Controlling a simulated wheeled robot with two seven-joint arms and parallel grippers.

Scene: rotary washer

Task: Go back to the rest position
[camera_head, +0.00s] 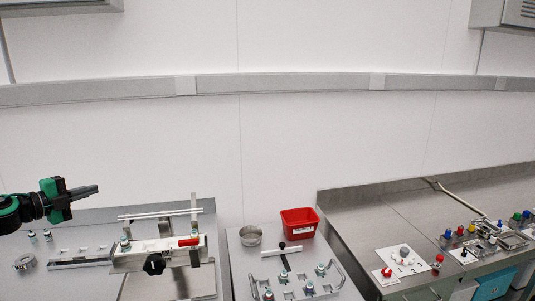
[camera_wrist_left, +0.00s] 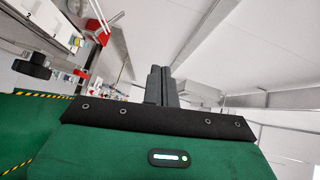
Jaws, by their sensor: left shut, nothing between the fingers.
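My left gripper (camera_head: 88,191) comes in from the left edge in the head view. It is raised above the left part of the steel worktop, with its fingers pointing right. In the left wrist view its two dark fingers (camera_wrist_left: 160,86) stand side by side, closed together with nothing between them. My right gripper is in neither view.
A clamping fixture with a red handle (camera_head: 188,241) stands below and right of the left gripper. A red bin (camera_head: 299,223) and a metal bowl (camera_head: 250,236) sit mid-table. A control panel (camera_head: 403,260) is at right. Air around the gripper is clear.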

